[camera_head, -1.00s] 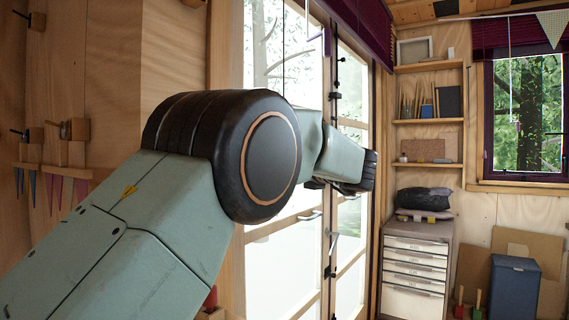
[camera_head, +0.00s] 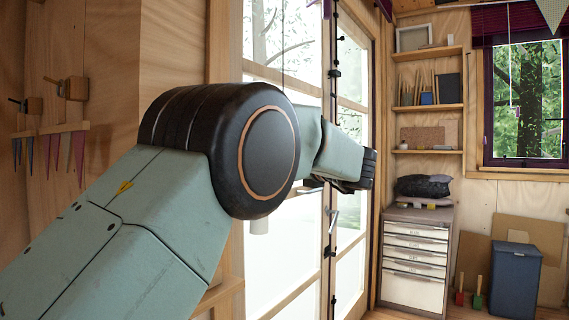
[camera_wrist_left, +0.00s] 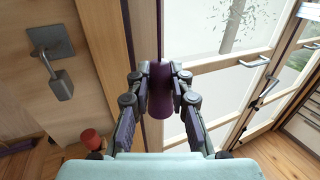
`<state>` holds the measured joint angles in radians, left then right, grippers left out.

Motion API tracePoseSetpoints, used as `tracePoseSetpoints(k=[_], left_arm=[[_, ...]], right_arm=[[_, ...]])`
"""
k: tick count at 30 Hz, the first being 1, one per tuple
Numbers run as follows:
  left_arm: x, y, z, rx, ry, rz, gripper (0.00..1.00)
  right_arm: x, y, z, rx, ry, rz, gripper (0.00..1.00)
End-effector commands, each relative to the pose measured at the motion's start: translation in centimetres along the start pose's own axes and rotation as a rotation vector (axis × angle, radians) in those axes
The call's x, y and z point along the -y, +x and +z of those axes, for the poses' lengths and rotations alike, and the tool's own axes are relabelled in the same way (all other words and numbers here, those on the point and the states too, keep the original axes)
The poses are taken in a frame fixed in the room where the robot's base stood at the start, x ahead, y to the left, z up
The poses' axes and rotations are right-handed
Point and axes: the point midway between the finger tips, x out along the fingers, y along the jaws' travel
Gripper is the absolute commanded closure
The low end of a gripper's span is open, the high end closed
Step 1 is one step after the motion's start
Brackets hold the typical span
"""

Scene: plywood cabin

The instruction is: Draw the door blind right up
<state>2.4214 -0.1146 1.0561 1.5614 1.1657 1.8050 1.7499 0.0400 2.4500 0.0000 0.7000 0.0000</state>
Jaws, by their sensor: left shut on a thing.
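The door blind (camera_head: 385,7) is purple; only a small bit of its lower edge shows at the top of the head view, and the rest is out of frame. A thin cord (camera_head: 283,45) hangs in front of the glazed door (camera_head: 282,262). In the left wrist view my left gripper (camera_wrist_left: 160,88) is shut on a dark purple pull (camera_wrist_left: 160,100), beside the door's left jamb. My right gripper is not in view.
A red thing (camera_wrist_left: 91,139) stands low at left in the wrist view. A drawer cabinet (camera_head: 415,250) and a blue bin (camera_head: 515,280) stand at the right. The window has its own blind (camera_head: 508,22).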

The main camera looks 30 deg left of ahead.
Motion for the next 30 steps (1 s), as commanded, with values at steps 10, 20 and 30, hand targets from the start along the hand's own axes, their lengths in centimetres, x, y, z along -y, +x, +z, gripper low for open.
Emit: tracePoseSetpoints(k=[10,20,30], left_arm=[[-0.12,0.23,-1.30,-0.019,0.012,0.007,1.00],[-0.05,0.12,-0.85,-0.011,0.008,0.005,0.55],[0.01,-0.32,-0.53,-0.006,0.006,0.002,0.55]], right_arm=[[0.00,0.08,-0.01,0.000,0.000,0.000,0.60],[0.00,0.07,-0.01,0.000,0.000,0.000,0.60],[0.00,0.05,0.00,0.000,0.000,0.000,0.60]])
